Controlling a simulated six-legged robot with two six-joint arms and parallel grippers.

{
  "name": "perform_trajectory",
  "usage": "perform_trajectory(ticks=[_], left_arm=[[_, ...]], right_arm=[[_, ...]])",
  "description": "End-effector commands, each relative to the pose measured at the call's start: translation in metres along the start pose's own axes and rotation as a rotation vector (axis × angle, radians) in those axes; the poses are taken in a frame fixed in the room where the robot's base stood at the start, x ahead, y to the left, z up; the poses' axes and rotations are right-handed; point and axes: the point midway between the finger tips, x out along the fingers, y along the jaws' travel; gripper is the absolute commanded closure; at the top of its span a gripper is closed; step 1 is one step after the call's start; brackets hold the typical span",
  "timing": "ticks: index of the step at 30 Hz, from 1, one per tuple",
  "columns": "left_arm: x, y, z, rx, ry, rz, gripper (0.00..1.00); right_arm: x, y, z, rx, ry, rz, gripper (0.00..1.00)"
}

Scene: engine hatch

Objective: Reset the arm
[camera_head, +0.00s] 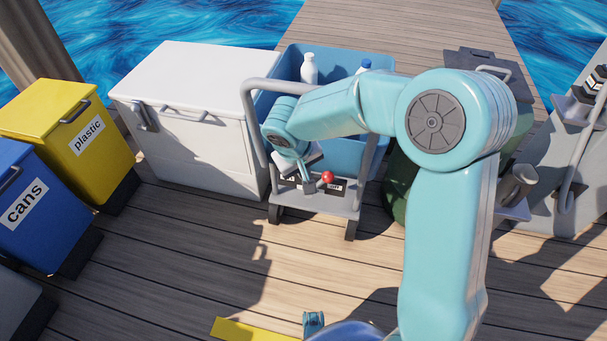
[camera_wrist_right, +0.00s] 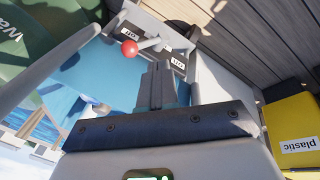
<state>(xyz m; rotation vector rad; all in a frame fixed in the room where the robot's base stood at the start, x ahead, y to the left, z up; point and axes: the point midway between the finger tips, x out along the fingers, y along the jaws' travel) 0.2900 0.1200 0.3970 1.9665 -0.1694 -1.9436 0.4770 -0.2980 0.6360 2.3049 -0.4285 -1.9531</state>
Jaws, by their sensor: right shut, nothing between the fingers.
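My teal right arm (camera_head: 432,210) rises from the lower right of the head view and bends left over a cart (camera_head: 315,201). Its right gripper (camera_head: 309,185) points down beside a lever with a red ball knob (camera_head: 327,177). In the right wrist view the gripper's fingers (camera_wrist_right: 162,84) are closed together and empty. The red knob (camera_wrist_right: 129,48) appears up and left of the fingertips there, apart from them. The lever's base plate (camera_wrist_right: 158,38) carries small labels too small to read surely. My left gripper is not in view.
A blue tub (camera_head: 283,72) holding white bottles (camera_head: 309,68) sits on the cart, with a grey handle frame (camera_head: 249,110). A white chest (camera_head: 200,105) stands to the left, then a yellow plastic bin (camera_head: 62,125) and blue cans bin (camera_head: 30,205). The front deck (camera_head: 180,270) is largely clear.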

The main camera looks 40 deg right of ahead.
Motion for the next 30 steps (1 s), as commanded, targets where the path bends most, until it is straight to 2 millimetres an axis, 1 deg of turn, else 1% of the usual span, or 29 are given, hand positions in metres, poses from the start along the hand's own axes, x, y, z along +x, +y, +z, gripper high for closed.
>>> perform_trajectory(ticks=[1,3,9,11,14,17,18,20,21,23,24,27,29,30], left_arm=[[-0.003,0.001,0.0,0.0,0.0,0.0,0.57],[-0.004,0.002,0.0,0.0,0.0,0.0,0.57],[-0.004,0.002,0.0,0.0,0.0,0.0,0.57],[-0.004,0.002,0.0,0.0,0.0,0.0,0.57],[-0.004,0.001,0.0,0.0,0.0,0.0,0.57],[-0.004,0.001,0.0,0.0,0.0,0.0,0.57],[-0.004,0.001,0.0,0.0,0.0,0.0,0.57],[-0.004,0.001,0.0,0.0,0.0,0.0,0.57],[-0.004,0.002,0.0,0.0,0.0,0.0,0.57],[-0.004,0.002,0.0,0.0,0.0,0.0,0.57],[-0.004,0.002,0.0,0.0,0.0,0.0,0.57],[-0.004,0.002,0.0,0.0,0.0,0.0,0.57],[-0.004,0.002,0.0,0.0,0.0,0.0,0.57],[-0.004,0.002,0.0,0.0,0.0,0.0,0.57]], right_arm=[[-0.008,0.001,0.0,0.0,0.002,0.0,1.0],[-0.012,0.001,0.001,0.0,0.0,0.0,1.0],[-0.015,0.0,0.002,0.0,-0.001,0.0,1.0],[-0.013,-0.002,0.003,-0.003,-0.004,-0.005,1.0],[0.002,-0.019,0.013,-0.032,-0.028,-0.055,1.0],[0.035,-0.062,0.041,-0.086,-0.083,-0.183,1.0],[0.051,-0.083,0.057,-0.103,-0.111,-0.253,1.0],[0.073,-0.116,0.086,-0.117,-0.148,-0.362,1.0],[0.086,-0.135,0.105,-0.114,-0.168,-0.428,1.0],[0.101,-0.159,0.134,-0.097,-0.19,-0.51,1.0],[0.109,-0.172,0.151,-0.078,-0.199,-0.551,1.0],[0.126,-0.192,0.188,-0.021,-0.21,-0.609,1.0],[0.134,-0.198,0.209,0.011,-0.214,-0.619,1.0],[0.139,-0.201,0.222,0.031,-0.215,-0.617,1.0]])
